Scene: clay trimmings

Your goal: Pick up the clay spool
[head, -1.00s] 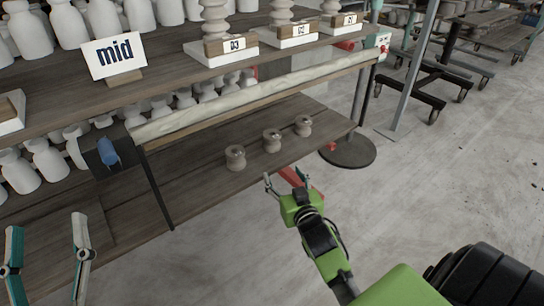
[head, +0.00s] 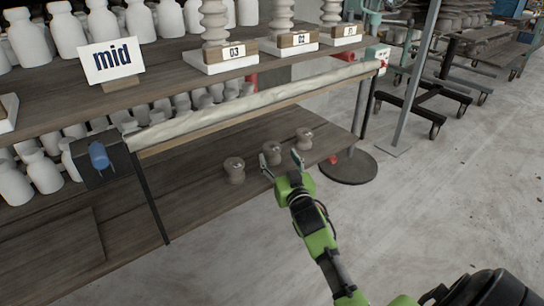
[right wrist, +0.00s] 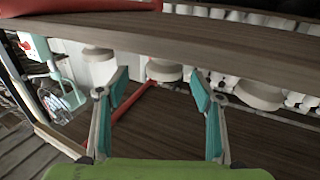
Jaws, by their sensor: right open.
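Three squat grey-brown clay spools stand in a row on the low shelf (head: 195,205) in the head view: a near one (head: 234,170), a middle one (head: 273,149) and a far one (head: 304,138). My right gripper (head: 281,159) is open, its fingertips at the middle spool, one finger partly covering it. I cannot tell whether a finger touches the spool. My left gripper is out of view.
The upper shelf, with a "mid" sign (head: 111,61) and numbered stands (head: 228,60), overhangs the back of the low shelf. A dark post (head: 150,205) stands left of the spools. A round dark base (head: 348,168) lies on the floor at right.

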